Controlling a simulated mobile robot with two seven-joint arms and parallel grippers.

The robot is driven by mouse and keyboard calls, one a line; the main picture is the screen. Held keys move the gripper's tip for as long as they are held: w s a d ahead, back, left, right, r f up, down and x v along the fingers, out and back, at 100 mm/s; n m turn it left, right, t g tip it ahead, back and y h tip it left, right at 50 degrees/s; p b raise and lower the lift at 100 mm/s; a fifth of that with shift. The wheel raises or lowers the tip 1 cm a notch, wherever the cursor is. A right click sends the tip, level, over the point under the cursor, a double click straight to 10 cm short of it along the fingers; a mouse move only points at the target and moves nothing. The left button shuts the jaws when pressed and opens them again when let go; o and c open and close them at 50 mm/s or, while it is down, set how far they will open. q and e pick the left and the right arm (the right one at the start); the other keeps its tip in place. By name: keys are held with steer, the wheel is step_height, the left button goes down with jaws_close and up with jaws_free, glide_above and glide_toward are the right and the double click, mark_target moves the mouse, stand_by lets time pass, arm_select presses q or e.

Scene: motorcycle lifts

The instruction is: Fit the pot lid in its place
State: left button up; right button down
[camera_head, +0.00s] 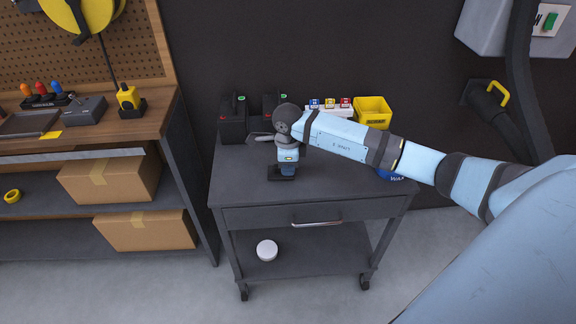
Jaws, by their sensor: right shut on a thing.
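My right gripper (284,173) points down low over the left front part of the grey cart's top (245,184). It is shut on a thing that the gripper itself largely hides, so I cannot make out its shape. I cannot clearly pick out the pot lid or its place. A blue round object with white lettering (396,178) shows at the right side of the cart top, mostly hidden behind my right forearm. A small grey piece (261,137) shows behind my right wrist. My left gripper is out of view.
Dark battery-like boxes (233,120), a white rack with coloured labels (342,106) and a yellow bin (373,111) line the cart's back. A white round object (267,250) lies on its lower shelf. A workbench (150,115) stands left. The cart's front left top is clear.

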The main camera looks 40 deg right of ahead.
steer(key=shift+f, duration=0.1)
steer(key=c, duration=1.1)
jaws_free()
